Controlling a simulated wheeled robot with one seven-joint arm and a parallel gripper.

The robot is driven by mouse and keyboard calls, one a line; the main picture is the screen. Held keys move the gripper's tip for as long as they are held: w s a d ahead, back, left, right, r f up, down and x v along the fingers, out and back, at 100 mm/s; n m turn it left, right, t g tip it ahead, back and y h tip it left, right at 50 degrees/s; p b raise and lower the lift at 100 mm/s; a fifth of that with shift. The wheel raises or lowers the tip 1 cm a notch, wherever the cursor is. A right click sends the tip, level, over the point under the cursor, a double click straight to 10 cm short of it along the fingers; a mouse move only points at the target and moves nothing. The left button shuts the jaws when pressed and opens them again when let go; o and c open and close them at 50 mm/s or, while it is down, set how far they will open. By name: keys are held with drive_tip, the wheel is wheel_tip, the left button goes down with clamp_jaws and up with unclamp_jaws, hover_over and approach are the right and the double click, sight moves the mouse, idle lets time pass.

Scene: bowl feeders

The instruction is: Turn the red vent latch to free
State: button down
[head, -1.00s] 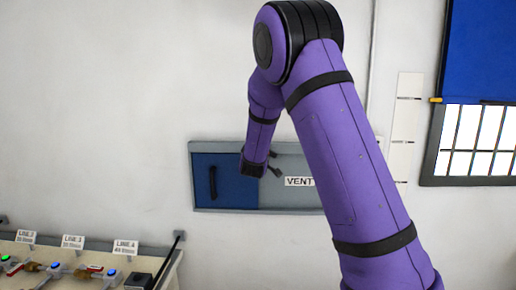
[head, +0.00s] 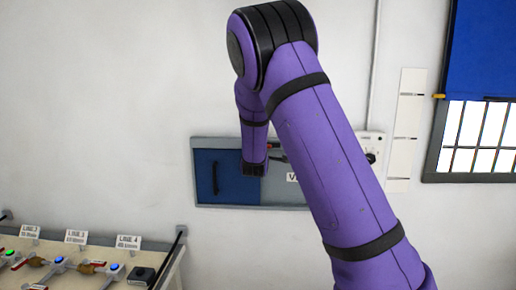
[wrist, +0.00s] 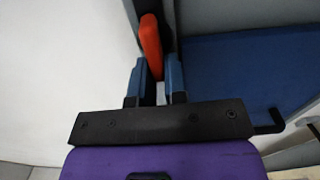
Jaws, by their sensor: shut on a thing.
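The red vent latch (wrist: 150,42) shows in the wrist view as an orange-red bar, close to upright in the picture. Its near end is between the fingers of my gripper (wrist: 157,70), which is shut on it.
The blue panel has a dark handle (head: 214,178). A partly covered VENT label (head: 292,177) sits right of my wrist. A bench with valves and line labels (head: 129,242) stands at lower left. A window (head: 475,140) with a blue blind is at right. The wall left of the box is bare.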

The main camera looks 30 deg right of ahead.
idle(0.3)
drive_tip(key=c, duration=1.2)
unclamp_jaws()
drive_tip(key=shift+o, duration=0.2)
drive_tip(key=v, duration=1.1)
drive_tip(key=shift+w, duration=0.1)
